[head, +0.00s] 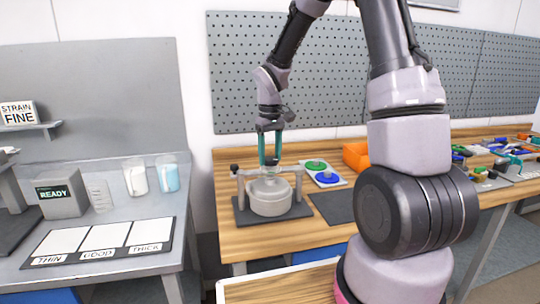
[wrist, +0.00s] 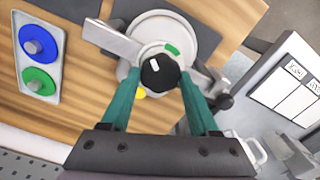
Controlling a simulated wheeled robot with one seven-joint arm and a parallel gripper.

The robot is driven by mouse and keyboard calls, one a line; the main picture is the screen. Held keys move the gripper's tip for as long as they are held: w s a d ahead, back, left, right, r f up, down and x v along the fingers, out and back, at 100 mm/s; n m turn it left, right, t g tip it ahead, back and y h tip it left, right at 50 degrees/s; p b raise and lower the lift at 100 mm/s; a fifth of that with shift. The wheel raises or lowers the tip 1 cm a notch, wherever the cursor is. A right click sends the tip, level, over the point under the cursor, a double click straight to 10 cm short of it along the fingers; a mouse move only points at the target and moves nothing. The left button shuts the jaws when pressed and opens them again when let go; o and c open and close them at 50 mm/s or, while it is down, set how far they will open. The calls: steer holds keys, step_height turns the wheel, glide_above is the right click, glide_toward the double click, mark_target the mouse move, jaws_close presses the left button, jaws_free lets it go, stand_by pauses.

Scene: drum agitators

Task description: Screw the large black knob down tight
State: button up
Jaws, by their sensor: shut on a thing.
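The drum also shows in the head view (head: 270,197), on a dark mat on the wooden bench. My gripper (wrist: 160,76) points down over the lid, its two teal fingers closed on the knob's sides. A green mark (wrist: 172,49) and a yellow mark (wrist: 141,93) show on the round hub by the knob.
A grey bar (wrist: 110,40) crosses the drum, with posts at both sides. A tray with a green disc (head: 315,164) and a blue disc (head: 327,177) lies close behind right. An orange bin (head: 356,156) stands farther right. A bare dark mat (head: 335,207) lies right of the drum.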

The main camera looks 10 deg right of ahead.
mark_target(271, 158)
steer(key=m, duration=0.5)
steer(key=shift+w+r+m, duration=0.1)
steer(key=shift+m, duration=2.5)
steer(key=shift+d, duration=0.1)
steer(key=o, duration=1.4)
step_height(271, 158, up, 11)
steer(key=shift+f, duration=0.1)
